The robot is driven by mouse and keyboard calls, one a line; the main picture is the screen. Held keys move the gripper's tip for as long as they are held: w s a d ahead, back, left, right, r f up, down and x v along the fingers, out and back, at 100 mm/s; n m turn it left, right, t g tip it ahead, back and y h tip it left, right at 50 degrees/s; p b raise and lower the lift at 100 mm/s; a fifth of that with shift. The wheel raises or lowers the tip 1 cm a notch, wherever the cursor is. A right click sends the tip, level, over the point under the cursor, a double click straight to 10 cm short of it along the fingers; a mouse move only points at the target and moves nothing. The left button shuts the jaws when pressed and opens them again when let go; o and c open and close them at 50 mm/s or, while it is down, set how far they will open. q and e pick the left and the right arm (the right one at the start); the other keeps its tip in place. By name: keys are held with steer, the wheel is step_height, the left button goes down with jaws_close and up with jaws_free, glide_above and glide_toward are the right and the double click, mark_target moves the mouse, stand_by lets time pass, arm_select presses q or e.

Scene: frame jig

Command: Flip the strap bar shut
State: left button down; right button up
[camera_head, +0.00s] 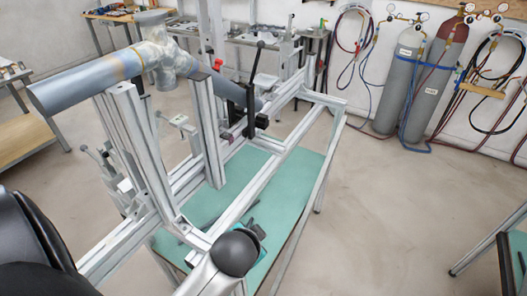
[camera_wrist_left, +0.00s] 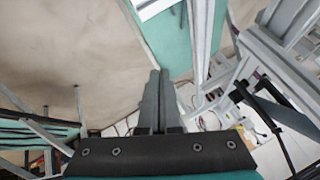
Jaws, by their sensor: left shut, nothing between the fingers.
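An upright black bar (camera_head: 250,108) stands on the far part of the aluminium frame jig (camera_head: 265,193), by the end of the grey pipe (camera_head: 85,85). It looks like the strap bar, standing up rather than lying across the pipe. A thin black lever with a ball knob (camera_head: 260,45) rises beside it. My left gripper (camera_wrist_left: 157,76) is shut and empty in the left wrist view, its grey fingers together, apart from the bar. In the head view it is mostly hidden by my arm near the jig's front. My right gripper is not in view.
A teal tabletop (camera_head: 278,212) lies under the jig. Gas cylinders (camera_head: 402,85) and hoses are at the back wall.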

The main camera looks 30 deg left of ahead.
arm_select(q)
steer(key=w+a+r+m+t+y+p, duration=0.1)
steer(key=w+a+r+m+t+y, duration=0.2)
steer(key=w+r, duration=0.9)
steer(key=w+a+r+m+t+y+p, duration=0.1)
steer(key=w+a+r+m+t+y, duration=0.1)
steer(key=w+a+r+m+t, duration=0.5)
steer(key=w+a+r+m, duration=0.1)
steer(key=w+r+m, duration=0.1)
steer(key=w+r, duration=0.2)
steer(key=shift+w+r+t+y, duration=0.3)
steer(key=shift+w+r+y, duration=0.1)
steer(key=shift+w, duration=1.45)
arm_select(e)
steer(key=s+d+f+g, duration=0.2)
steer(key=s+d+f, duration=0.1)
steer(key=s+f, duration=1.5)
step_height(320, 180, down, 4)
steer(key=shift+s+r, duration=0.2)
arm_select(q)
steer(key=shift+a, duration=0.1)
